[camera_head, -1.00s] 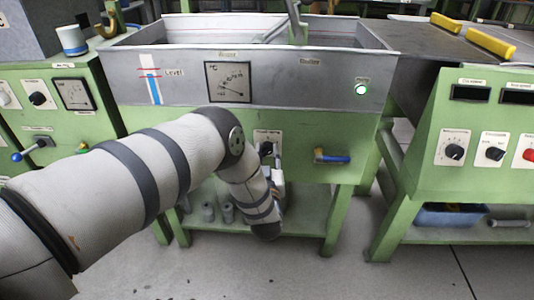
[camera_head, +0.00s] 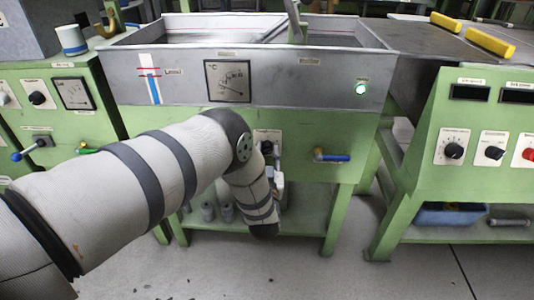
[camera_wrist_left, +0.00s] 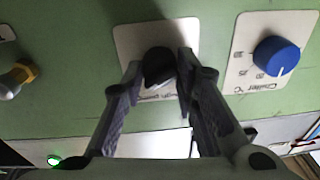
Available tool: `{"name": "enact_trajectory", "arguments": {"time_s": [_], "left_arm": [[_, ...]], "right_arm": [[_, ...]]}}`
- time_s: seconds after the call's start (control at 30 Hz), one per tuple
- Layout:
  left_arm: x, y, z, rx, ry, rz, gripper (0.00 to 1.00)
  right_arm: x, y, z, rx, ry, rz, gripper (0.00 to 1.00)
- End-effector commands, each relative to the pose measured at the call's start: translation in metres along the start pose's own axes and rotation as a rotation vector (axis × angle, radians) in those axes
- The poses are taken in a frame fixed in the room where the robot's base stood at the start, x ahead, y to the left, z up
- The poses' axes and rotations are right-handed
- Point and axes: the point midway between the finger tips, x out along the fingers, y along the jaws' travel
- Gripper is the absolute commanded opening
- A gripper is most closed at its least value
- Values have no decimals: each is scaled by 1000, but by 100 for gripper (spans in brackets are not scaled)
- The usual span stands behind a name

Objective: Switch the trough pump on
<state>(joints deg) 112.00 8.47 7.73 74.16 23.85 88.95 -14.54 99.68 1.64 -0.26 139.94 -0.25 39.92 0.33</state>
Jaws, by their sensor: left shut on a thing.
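The trough pump switch is a black rotary knob (camera_wrist_left: 158,65) on a pale plate on the green front panel. In the head view this knob (camera_head: 267,147) shows just above my left wrist, partly covered. My left gripper (camera_wrist_left: 160,70) has one finger on each side of the knob and is shut on it. In the head view the left gripper (camera_head: 277,163) is small and mostly hidden behind my forearm. The knob's pointer direction cannot be read. My right gripper is not in view.
A blue chiller knob (camera_wrist_left: 276,56) is beside the pump switch. A blue-handled valve (camera_head: 332,157) sticks out to the right in the head view. A green lamp (camera_head: 361,88) glows on the grey trough (camera_head: 300,92). A lower shelf (camera_head: 310,212) holds grey cylinders.

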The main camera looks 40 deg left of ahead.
Motion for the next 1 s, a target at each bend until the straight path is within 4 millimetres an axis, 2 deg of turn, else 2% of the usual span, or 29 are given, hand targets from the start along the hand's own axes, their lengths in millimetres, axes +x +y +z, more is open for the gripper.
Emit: {"name": "enact_trajectory", "arguments": {"time_s": [0.03, 0.07, 0.13, 0.47, 0.57, 0.8, 1.0], "left_arm": [[0, 1, 0, 0, -1, 1, 0], [0, 1, 0, 0, -1, 1, 32], [0, 1, 0, 0, -1, 1, 47], [-4, 0, 1, -1, -2, 1, 47], [-20, 1, 2, 0, -6, 2, 47], [-86, 1, 1, 0, -5, 4, 47], [-116, 1, 1, 0, -3, 2, 47]], "right_arm": [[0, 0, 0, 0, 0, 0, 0], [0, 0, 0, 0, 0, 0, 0], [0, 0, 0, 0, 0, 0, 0], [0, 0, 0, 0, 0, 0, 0], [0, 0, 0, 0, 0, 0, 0], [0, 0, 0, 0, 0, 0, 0], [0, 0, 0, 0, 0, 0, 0]]}}
